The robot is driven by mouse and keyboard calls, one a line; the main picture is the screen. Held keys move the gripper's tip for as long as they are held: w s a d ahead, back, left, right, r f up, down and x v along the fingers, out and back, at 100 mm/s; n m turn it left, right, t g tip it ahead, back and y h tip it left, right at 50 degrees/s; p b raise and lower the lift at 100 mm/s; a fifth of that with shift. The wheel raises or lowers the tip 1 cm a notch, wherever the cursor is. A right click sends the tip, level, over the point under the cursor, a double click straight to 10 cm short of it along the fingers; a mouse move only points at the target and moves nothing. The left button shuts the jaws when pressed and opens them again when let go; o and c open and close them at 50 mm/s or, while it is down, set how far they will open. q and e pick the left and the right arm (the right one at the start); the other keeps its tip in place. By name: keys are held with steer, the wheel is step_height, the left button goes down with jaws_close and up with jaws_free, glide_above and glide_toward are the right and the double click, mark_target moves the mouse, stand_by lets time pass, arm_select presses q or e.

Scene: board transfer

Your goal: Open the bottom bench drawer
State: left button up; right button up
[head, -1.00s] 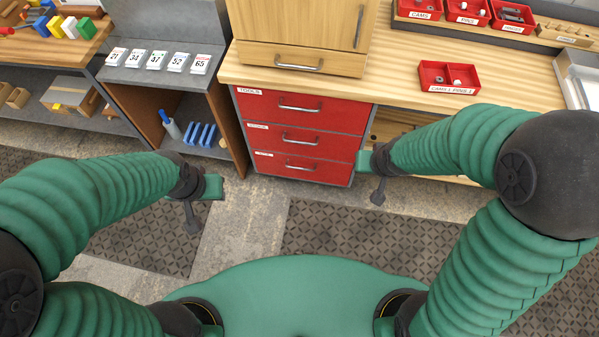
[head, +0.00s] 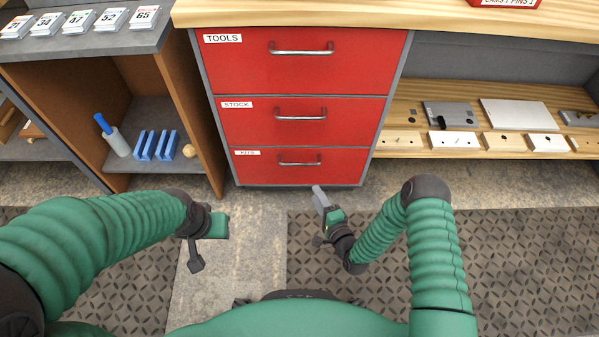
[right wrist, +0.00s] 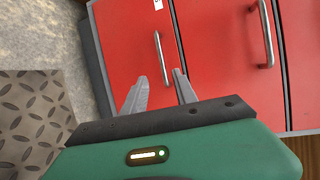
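The bottom bench drawer (head: 299,167) is red, shut, and the lowest of three in the bench, under the one labelled STOCK. Its metal bar handle (head: 299,161) runs across its front. My right gripper (head: 318,192) is just in front of and below that drawer in the head view, apart from the handle. In the right wrist view its two fingers (right wrist: 160,92) are spread with nothing between them, and the bottom handle (right wrist: 161,58) lies beyond them. My left gripper (head: 200,245) hangs over the floor at the left; its fingers are not clear.
The STOCK drawer (head: 302,121) and the TOOLS drawer (head: 300,62) are shut above. A shelf at the right holds metal plates (head: 519,114) and blocks. An open cabinet at the left holds blue items (head: 156,145). Floor in front is clear.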

steer(key=b, duration=0.3)
glide_toward(300, 165)
steer(key=b+x, duration=0.2)
steer(key=x, duration=0.3)
steer(key=b+x, duration=0.2)
steer(key=x, duration=0.3)
steer(key=shift+w+f+b, duration=0.3)
steer(key=shift+b, duration=0.1)
steer(key=shift+a, duration=0.1)
jaws_close()
steer(key=shift+s+f, duration=0.1)
